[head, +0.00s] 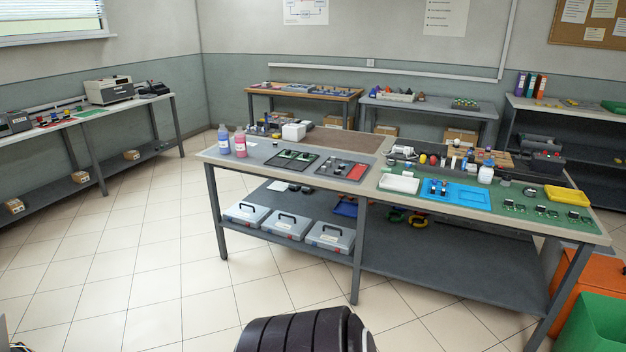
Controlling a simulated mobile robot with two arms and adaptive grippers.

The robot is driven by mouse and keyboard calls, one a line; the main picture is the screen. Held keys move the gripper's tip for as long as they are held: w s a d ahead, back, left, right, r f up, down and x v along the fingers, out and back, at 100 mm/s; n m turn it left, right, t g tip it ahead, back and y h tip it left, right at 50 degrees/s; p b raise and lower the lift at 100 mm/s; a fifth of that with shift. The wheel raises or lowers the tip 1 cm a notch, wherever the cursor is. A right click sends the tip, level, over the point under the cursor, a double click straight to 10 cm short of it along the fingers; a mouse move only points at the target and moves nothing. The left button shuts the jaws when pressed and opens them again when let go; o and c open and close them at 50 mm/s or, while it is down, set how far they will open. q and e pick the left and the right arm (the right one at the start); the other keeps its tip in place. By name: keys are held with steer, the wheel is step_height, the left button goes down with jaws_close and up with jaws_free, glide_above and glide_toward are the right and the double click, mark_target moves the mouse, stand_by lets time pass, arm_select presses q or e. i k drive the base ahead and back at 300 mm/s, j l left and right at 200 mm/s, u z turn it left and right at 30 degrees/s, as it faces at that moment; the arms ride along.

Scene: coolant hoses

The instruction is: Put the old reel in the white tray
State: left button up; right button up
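A small white tray (399,184) lies on the green mat at the front of the central workbench (372,188), left of a blue tray (455,194). It looks empty from here. I cannot pick out the old reel; the items on the bench are too small to tell apart. Neither of my grippers is in view.
Pink and blue bottles (240,142) stand at the bench's left end. Two dark trays lie mid-bench. A yellow tray (567,195) is at the right. Grey cases (287,225) sit on the lower shelf. Orange and green bins (597,325) stand at right. Floor at left is clear.

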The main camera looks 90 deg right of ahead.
mark_target(400, 185)
steer(key=l+z, duration=0.1)
steer(key=z, duration=0.3)
steer(key=l+z, duration=0.15)
steer(key=z, duration=0.3)
steer(key=l+z, duration=0.1)
steer(key=z, duration=0.3)
steer(key=l+z, duration=0.1)
steer(key=z, duration=0.35)
steer(key=i+l+z, duration=0.15)
steer(key=z, duration=0.25)
steer(key=i+l+z, duration=0.25)
steer(key=z, duration=0.2)
steer(key=i+l+z, duration=0.2)
steer(key=z, duration=0.2)
steer(key=i+l+z, duration=0.1)
steer(key=i+z, duration=0.15)
steer(key=z, duration=0.15)
